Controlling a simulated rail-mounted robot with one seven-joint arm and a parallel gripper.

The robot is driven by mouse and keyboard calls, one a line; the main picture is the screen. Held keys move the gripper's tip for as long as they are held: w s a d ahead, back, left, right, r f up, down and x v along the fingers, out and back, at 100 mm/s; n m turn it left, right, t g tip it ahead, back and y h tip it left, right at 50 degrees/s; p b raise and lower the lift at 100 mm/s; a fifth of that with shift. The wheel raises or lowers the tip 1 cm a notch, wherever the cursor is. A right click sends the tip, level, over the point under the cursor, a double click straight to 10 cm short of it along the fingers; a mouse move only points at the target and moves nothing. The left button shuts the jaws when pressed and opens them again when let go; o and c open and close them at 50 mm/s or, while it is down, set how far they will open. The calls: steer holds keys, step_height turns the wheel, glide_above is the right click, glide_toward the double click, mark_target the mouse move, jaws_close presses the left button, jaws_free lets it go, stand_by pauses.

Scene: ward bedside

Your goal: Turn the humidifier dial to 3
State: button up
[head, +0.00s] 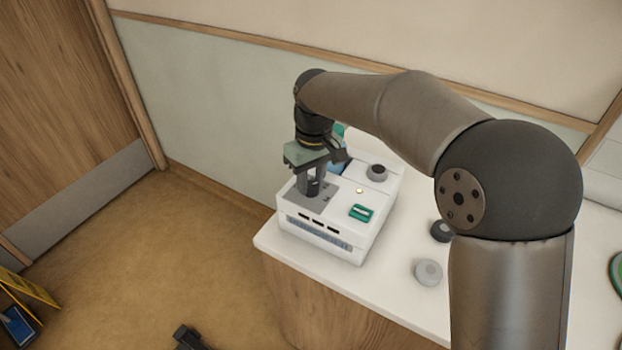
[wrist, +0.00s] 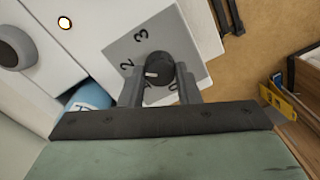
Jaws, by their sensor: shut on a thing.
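The humidifier (head: 375,235) is a white box on the bedside surface. Its dial (wrist: 157,66) is a dark round knob on a grey panel (wrist: 122,47), printed with numbers including 2 and 3. A short white mark on the dial points left in the wrist view, below the 2; the exact setting is hard to tell. My gripper (head: 313,190) points down over the panel, one finger on each side of the dial. In the wrist view my gripper (wrist: 160,84) is shut on the dial, and the fingers partly cover the lower numbers.
On the humidifier are a grey round port (head: 376,173), a small lit lamp (head: 359,190) and a green rocker (head: 361,212). A blue container (wrist: 88,97) stands beside it. Grey (head: 428,272) and dark (head: 441,231) round items lie on the white tabletop (head: 395,290). The wall is close behind.

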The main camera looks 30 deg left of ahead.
mark_target(316, 185)
steer(key=m, duration=0.5)
steer(key=shift+m, duration=0.3)
steer(key=m, duration=0.4)
steer(key=shift+d+m+b, duration=0.1)
steer(key=shift+m+b, duration=0.25)
steer(key=shift+m, duration=0.35)
steer(key=o, duration=1)
steer(key=shift+c, duration=0.2)
step_height(316, 185, up, 17)
steer(key=shift+d+r, duration=0.2)
steer(key=shift+d, duration=0.2)
steer(key=shift+w, duration=0.1)
